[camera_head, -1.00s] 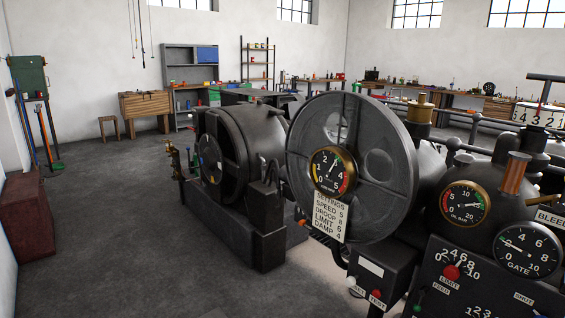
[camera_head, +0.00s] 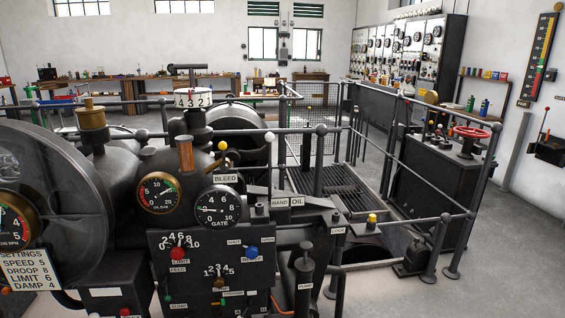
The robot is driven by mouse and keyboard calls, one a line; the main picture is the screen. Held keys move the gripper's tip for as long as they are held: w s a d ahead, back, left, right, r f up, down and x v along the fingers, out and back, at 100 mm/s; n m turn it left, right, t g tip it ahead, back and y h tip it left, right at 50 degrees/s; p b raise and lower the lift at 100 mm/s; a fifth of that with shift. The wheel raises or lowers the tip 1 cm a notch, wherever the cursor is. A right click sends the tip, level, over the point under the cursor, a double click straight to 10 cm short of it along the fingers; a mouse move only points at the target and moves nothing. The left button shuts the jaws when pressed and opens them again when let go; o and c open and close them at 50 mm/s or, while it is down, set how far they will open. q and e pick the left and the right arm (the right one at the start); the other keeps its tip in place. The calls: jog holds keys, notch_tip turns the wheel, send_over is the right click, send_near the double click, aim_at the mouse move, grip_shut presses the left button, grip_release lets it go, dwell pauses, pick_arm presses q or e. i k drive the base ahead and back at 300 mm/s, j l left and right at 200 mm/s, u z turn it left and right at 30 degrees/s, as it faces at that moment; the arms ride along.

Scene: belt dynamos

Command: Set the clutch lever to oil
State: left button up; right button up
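A dark governor machine (camera_head: 130,215) with dials and a control panel fills the left and front of the head view. A plate lettered HAND and OIL (camera_head: 290,202) sits on its right part, beyond the GATE gauge (camera_head: 218,207). Dark bars and rods stand around this plate. I cannot tell which of them is the clutch lever, or which way it is set. A knob with a yellow ball (camera_head: 222,146) stands above the BLEED label (camera_head: 226,178). Neither of my grippers is in view.
Dark railings (camera_head: 430,221) surround a floor grating (camera_head: 345,190) right of the machine. A dark cabinet with a red handwheel (camera_head: 471,132) stands further right. Workbenches line the back wall, and a gauge panel (camera_head: 410,45) stands at the back right. Grey floor (camera_head: 500,270) is clear at the front right.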

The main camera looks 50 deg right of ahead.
aim_at(270, 137)
jog(key=z, duration=1.55)
